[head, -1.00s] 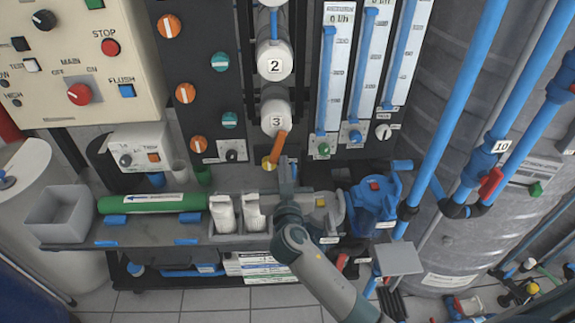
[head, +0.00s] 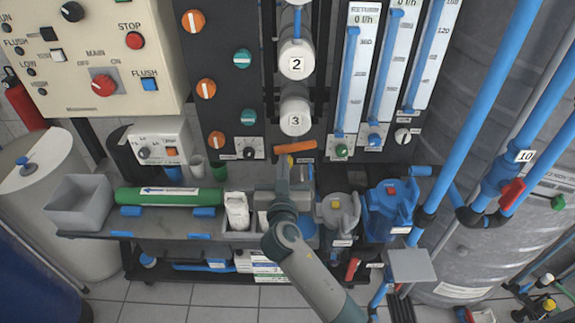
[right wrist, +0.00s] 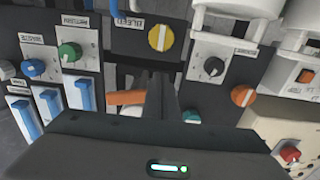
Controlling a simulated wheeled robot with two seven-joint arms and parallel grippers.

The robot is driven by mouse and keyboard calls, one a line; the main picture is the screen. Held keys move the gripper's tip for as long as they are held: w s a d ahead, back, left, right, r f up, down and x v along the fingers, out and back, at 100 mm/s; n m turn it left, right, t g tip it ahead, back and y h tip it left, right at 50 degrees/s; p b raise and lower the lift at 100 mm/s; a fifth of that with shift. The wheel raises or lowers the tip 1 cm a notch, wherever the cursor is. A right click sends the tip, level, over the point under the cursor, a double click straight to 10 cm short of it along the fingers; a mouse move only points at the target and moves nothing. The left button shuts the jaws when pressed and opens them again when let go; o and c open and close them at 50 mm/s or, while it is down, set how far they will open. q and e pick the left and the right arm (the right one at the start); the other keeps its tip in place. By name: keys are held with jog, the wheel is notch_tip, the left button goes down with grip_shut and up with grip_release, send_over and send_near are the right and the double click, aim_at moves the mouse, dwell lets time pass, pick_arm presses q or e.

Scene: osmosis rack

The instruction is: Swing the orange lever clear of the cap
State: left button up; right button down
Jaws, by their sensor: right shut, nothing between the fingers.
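The orange lever (head: 295,147) lies nearly level just below the white cap marked 3 (head: 295,118). A small dark gap shows between lever and cap in the head view. My right gripper (head: 282,164) is shut and empty, with its tips just below the lever's left part. In the right wrist view the lever (right wrist: 127,97) shows at the left side of my right gripper's fingers (right wrist: 165,92). I cannot tell whether they touch. The fingers hide part of the lever there. My left gripper is not in view.
A yellow knob (right wrist: 161,38) under a BLEED label sits close by. A black knob (head: 249,152) and a green knob (head: 341,151) flank the lever. Grey (head: 338,212) and blue (head: 392,205) pump-like housings stand to the right of my arm, on the shelf.

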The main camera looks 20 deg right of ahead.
jog(key=shift+a+r, duration=0.25)
jog(key=shift+r, duration=0.1)
jog(key=shift+w, duration=0.1)
jog(key=shift+a, duration=0.1)
